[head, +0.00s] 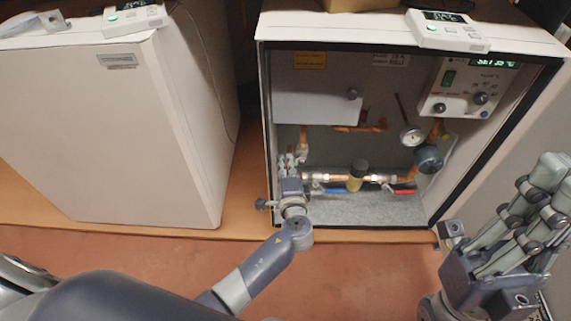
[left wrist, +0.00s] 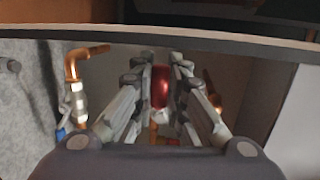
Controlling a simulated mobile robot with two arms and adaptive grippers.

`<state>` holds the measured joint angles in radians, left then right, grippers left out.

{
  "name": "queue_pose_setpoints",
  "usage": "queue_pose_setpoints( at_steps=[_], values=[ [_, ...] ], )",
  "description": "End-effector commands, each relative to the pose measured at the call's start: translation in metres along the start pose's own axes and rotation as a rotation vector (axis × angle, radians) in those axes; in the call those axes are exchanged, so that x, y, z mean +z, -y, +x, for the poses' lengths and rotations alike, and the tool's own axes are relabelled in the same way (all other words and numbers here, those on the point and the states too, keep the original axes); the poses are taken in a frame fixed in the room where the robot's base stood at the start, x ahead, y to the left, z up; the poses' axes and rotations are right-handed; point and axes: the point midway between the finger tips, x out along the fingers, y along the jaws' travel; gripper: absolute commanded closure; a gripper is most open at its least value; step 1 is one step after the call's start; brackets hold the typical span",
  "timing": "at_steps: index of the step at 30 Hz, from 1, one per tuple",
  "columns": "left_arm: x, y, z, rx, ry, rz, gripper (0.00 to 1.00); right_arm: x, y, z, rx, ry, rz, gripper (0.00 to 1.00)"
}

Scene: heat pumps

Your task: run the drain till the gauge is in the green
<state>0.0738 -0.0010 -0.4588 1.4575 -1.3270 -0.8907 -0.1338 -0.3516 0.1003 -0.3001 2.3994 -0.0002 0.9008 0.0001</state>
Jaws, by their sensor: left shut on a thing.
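The open cabinet (head: 262,130) holds copper pipework and a small round gauge (head: 411,136) with a pale face. Its needle and any green band are too small to read. My left gripper (head: 289,163) reaches into the lower left of the cabinet. In the left wrist view its fingers are shut on a red knob (left wrist: 160,86), with the knob upright between them. The head view hides this knob behind the gripper. My right gripper (head: 545,190) is outside the cabinet at the lower right, away from the pipes; its finger gap is unclear.
A blue lever (head: 333,191) and a red lever (head: 404,192) sit low on the pipework, right of my left gripper. A control panel (head: 470,88) is at upper right. A closed white unit (head: 110,130) stands left. Handheld devices lie on both tops.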

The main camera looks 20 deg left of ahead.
Motion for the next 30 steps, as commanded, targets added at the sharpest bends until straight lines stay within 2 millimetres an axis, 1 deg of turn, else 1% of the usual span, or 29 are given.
queue_pose_setpoints(
  at_steps=[12, 13, 14, 15, 26, 29, 30],
  values=[
    [-0.001, 0.001, 0.0, -0.003, 0.001, 0.01, 1.0, 0.0, 0.0, 0.001, 0.0, 0.001, 0.0, 1.0],
    [-0.001, 0.001, 0.0, -0.003, 0.001, 0.01, 0.83, 0.0, 0.0, 0.001, 0.0, 0.001, 0.0, 1.0],
    [-0.001, 0.001, 0.0, -0.003, 0.001, 0.01, 0.76, 0.0, 0.0, 0.001, 0.0, 0.001, 0.0, 1.0],
    [-0.001, 0.001, 0.0, -0.003, 0.001, 0.01, 0.67, 0.0, 0.0, 0.001, 0.0, 0.001, 0.001, 1.0],
    [0.0, 0.001, -0.002, -0.002, 0.001, 0.008, 0.66, -0.001, 0.0, 0.002, 0.0, -0.005, -0.001, 1.0],
    [-0.001, 0.0, -0.01, -0.001, 0.0, 0.007, 0.66, -0.001, 0.0, 0.002, 0.0, -0.004, -0.001, 1.0],
    [-0.001, -0.001, -0.015, 0.0, 0.0, 0.007, 0.66, -0.001, 0.0, 0.002, 0.0, -0.004, -0.001, 1.0]
  ],
)
